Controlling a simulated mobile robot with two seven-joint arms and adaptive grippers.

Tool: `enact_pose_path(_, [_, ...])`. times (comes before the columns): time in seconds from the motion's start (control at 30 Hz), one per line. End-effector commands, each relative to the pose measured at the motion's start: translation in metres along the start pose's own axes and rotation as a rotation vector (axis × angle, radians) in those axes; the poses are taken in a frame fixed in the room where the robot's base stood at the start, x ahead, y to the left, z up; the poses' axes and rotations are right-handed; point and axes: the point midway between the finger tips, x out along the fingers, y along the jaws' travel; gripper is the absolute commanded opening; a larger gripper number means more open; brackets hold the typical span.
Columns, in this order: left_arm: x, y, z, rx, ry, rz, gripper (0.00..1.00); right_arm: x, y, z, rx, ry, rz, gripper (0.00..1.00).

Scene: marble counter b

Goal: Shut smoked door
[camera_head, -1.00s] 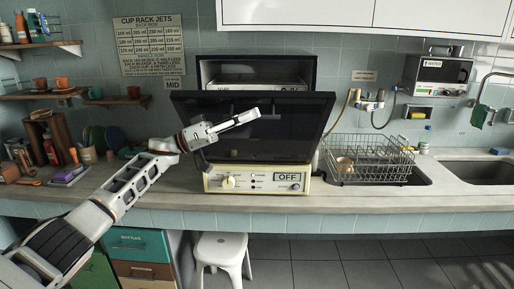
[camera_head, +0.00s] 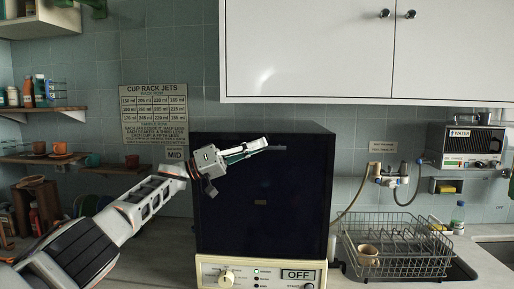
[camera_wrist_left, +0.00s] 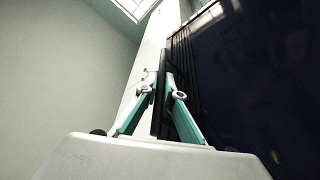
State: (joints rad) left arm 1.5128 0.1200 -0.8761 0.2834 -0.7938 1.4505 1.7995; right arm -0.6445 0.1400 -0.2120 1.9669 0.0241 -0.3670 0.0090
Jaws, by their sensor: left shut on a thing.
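The smoked door (camera_head: 262,205) is a large dark panel on the front of the cream appliance (camera_head: 210,268). In the head view it stands about upright and covers the front above the control panel. I cannot tell whether its edges sit fully flush. My left gripper (camera_head: 266,147) reaches across the upper part of the door from the left. In the left wrist view the gripper's teal fingers (camera_wrist_left: 162,88) are shut on a dark strip at the door's edge, and the door (camera_wrist_left: 250,80) fills the right side. My right gripper is not in view.
A wire dish rack (camera_head: 395,248) with a cup (camera_head: 368,255) stands right of the appliance. White cabinets (camera_head: 310,50) hang above. Shelves with cups and bottles are on the left wall. A hose and tap hang right of the door.

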Motion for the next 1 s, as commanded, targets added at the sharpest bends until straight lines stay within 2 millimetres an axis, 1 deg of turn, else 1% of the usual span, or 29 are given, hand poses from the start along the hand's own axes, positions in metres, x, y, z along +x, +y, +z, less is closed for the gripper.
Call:
enact_pose_path(0.03, [-0.0003,-0.0027,0.0026,-0.001,-0.004,-0.006,0.0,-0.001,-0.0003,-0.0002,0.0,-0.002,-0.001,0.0])
enact_pose_path(0.4, [-0.0013,-0.0051,0.0041,0.0,-0.006,-0.011,0.0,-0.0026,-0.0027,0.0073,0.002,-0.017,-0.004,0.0])
enact_pose_path(0.57, [-0.0016,-0.0057,0.0044,0.0,-0.006,-0.012,0.0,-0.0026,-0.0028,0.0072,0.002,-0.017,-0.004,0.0])
enact_pose_path(0.6, [-0.0016,-0.0057,0.0044,0.0,-0.006,-0.012,0.1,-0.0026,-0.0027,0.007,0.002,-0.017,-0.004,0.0])
enact_pose_path(0.67, [-0.0017,-0.0058,0.0044,0.0,-0.005,-0.012,0.25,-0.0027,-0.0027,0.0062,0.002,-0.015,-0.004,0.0])
enact_pose_path(1.0, [-0.0018,-0.0031,0.0018,0.001,-0.002,-0.007,0.25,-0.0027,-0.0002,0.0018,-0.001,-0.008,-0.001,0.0])
